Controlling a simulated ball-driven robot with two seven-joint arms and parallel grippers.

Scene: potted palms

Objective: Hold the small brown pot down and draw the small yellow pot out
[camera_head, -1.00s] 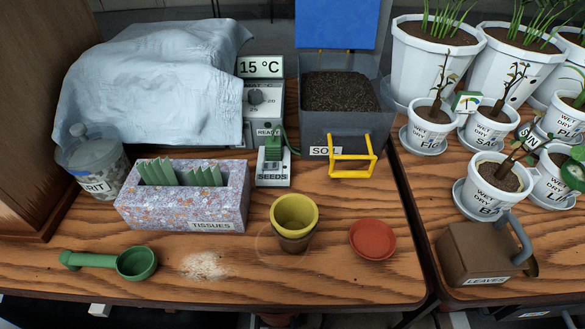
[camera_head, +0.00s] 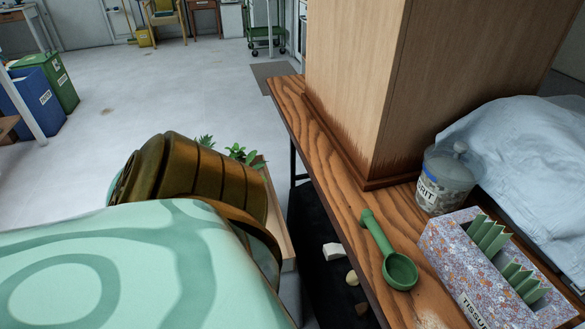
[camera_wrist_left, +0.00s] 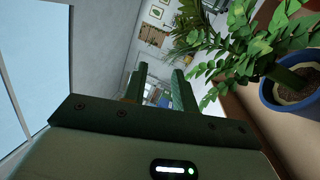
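Neither the small brown pot nor the small yellow pot is in view now. My left gripper (camera_wrist_left: 160,88) shows in the left wrist view, with its two dark green fingers apart and an empty gap between them. It is not near either pot in that view. I cannot make out the left gripper in the head view. My right gripper is in neither view.
The wooden table (camera_head: 345,215) holds a tall wooden cabinet (camera_head: 355,85), a grit jar (camera_head: 443,185), a green scoop (camera_head: 400,270), a tissue box (camera_head: 470,270) and a pale cloth (camera_head: 525,150). A leafy plant in a blue pot (camera_wrist_left: 272,97) stands right in the wrist view. Open floor (camera_head: 190,85) lies left.

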